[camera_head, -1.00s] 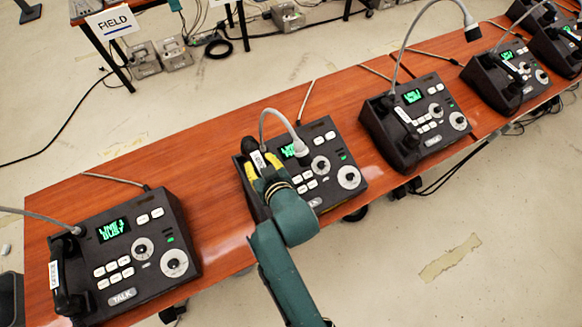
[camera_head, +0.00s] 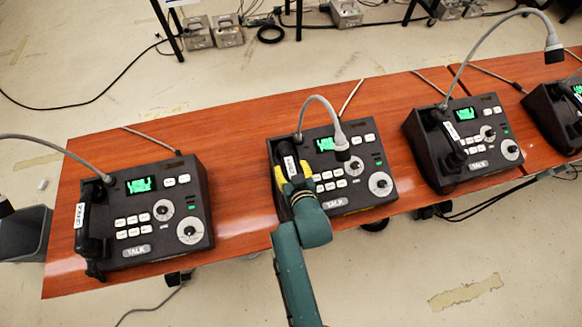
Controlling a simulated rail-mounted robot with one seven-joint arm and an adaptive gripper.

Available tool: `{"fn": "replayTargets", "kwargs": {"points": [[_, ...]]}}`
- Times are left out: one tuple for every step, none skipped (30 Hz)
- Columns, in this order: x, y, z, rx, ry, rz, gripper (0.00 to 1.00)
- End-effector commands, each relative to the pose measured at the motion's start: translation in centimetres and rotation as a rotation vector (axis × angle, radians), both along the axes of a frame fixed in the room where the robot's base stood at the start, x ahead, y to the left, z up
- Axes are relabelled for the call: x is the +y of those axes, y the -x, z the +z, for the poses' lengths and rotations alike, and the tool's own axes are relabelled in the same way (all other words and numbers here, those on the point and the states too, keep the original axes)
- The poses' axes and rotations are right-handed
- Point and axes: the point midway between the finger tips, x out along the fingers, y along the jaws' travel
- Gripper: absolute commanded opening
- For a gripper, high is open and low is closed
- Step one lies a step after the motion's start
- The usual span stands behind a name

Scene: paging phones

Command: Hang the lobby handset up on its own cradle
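My gripper (camera_head: 292,180), with yellow fingertips, is at the left side of the middle desk phone (camera_head: 338,205). Its fingers lie on both sides of a black handset (camera_head: 287,148) and look shut on it. The handset has a white label, too small to read. It is at the phone's left strip, left of the green screen, where the other phones have their handsets. My fingers hide its lower part and the cradle (camera_head: 275,165) beneath, so I cannot tell whether it is seated.
A left phone (camera_head: 155,210) has its labelled handset (camera_head: 90,235) along its left side. Another phone (camera_head: 470,140) stands to the right, also with a handset. Gooseneck microphones (camera_head: 320,100) arch over the phones. Bare wooden table (camera_head: 238,165) lies between them.

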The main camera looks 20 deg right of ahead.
Motion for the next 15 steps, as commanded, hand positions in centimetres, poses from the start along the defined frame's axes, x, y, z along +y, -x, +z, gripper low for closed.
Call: {"fn": "replayTargets", "kwargs": {"points": [[0.0,0.0,0.0,0.000,0.000,0.000,0.57],[0.0,0.0,0.0,0.000,0.000,0.000,0.57],[0.0,0.0,0.0,0.000,0.000,0.000,0.57],[0.0,0.0,0.0,0.000,0.000,0.000,0.57],[0.0,0.0,0.0,0.000,0.000,0.000,0.57],[0.0,0.0,0.0,0.000,0.000,0.000,0.57],[0.0,0.0,0.0,0.000,0.000,0.000,0.57],[0.0,0.0,0.1,0.000,0.000,0.000,0.57],[0.0,0.0,0.3,-0.001,0.000,0.000,0.57],[0.0,0.0,0.6,-0.002,0.000,0.000,0.57],[0.0,0.2,0.6,-0.001,0.000,0.000,0.57],[0.1,0.7,0.8,-0.001,0.000,0.000,0.57],[0.2,1.2,1.0,0.000,0.000,0.000,0.57],[0.3,1.6,1.3,0.000,0.000,0.000,0.57],[0.5,2.4,1.8,0.001,0.000,0.000,0.57]]}}
